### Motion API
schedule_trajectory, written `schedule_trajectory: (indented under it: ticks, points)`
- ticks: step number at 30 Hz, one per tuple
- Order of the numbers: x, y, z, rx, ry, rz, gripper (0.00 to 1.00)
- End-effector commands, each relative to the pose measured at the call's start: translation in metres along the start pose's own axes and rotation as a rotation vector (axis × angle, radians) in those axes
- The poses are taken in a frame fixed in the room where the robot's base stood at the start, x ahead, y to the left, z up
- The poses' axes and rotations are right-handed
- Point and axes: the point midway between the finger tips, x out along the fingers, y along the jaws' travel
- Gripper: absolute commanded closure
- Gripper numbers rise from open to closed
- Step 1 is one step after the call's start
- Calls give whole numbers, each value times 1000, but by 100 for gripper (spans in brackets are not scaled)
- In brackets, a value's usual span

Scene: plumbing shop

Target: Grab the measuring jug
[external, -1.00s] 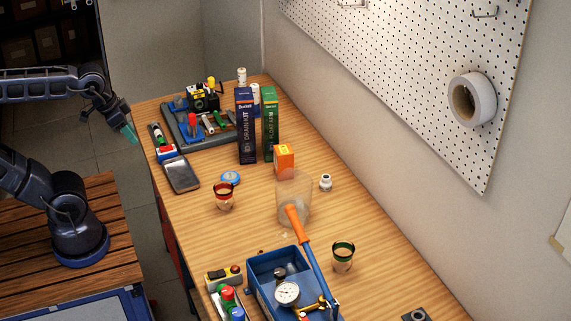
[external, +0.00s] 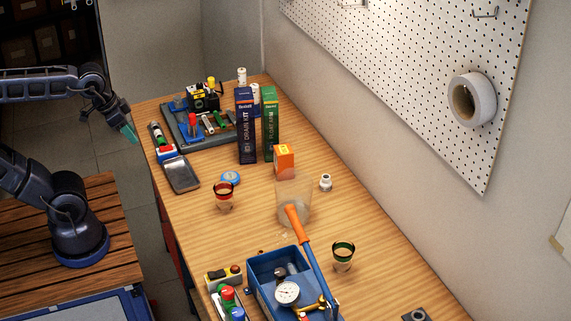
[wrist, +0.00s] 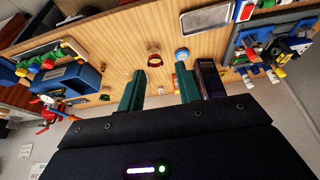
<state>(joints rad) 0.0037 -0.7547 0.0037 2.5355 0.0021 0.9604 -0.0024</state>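The measuring jug (external: 294,208) is a clear, see-through vessel standing on the wooden bench in the external view, beside an orange box and behind an orange-handled tool. I cannot make it out in the wrist view, where a finger may hide it. My gripper (external: 128,133) hangs in the air left of the bench's far left edge, well apart from the jug. In the wrist view my gripper (wrist: 158,84) has its two green fingers spread with an empty gap between them.
A red-rimmed cup (external: 223,198), a green-rimmed cup (external: 343,257), an orange box (external: 284,159) and a white fitting (external: 326,182) stand around the jug. Tall kit boxes (external: 245,126) and a grey tray (external: 184,136) fill the far end.

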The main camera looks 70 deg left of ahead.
Motion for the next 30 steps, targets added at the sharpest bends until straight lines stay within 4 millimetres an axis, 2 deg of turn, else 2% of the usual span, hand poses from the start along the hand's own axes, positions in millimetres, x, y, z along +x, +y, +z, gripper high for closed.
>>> schedule_trajectory:
  ticks: [4, 9, 17, 23, 26, 30]
  points:
    - [-15, 0, -7, 0, 4, 0, 66]
    - [-48, 0, -21, 0, 5, 0, 66]
    - [-27, -7, -40, 83, 12, 35, 66]
    - [-3, -13, -63, 173, 26, 66, 66]
    - [16, -16, -78, 237, 37, 81, 66]
    - [50, -18, -103, 352, 54, 97, 66]
